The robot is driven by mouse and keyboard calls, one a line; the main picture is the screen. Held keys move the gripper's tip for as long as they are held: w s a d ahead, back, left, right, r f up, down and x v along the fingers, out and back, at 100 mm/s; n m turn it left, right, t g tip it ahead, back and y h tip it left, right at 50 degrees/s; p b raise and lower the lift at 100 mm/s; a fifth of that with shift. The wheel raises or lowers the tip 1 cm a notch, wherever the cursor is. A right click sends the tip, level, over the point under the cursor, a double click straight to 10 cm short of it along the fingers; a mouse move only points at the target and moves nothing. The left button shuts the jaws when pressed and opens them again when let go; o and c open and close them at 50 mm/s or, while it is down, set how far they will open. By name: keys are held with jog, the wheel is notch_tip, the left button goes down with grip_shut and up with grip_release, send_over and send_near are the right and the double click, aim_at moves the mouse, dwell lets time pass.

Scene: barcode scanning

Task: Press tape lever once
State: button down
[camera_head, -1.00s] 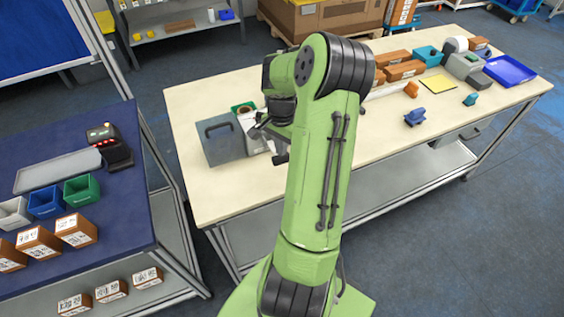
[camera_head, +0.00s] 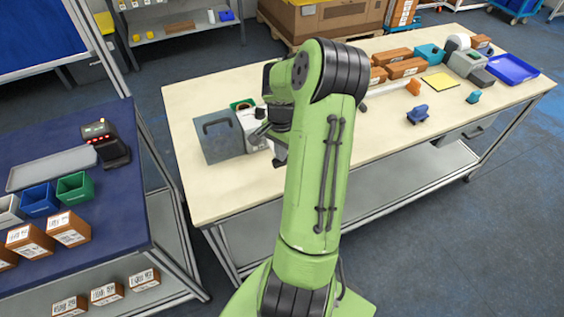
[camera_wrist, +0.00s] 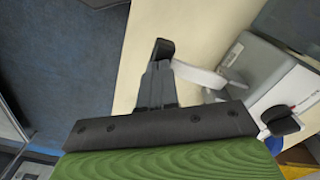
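A grey-and-white device (camera_head: 250,128) stands near the left end of the cream table, partly behind my arm. In the wrist view the grey device (camera_wrist: 262,65) is at the right, with a pale lever-like bar (camera_wrist: 198,74) sticking out from it toward the left finger. My gripper (camera_wrist: 222,85) is open, its dark fingers wide apart, over the table edge and the device. The bar lies between the fingers; whether a finger touches it I cannot tell. In the head view my gripper (camera_head: 268,136) is mostly hidden by my arm.
A navy table (camera_head: 130,200) with bins stands left. The cream table's front left is clear.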

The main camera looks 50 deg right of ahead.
jog(key=shift+w+f+b, duration=0.1)
jog(key=shift+f+b, duration=1.25)
jog(key=shift+f, duration=0.65)
jog(key=shift+r, duration=0.1)
notch_tip(320, 180, up, 13)
jog(key=p, duration=1)
jog(key=shift+r+p, duration=0.2)
jog(key=shift+p, duration=0.1)
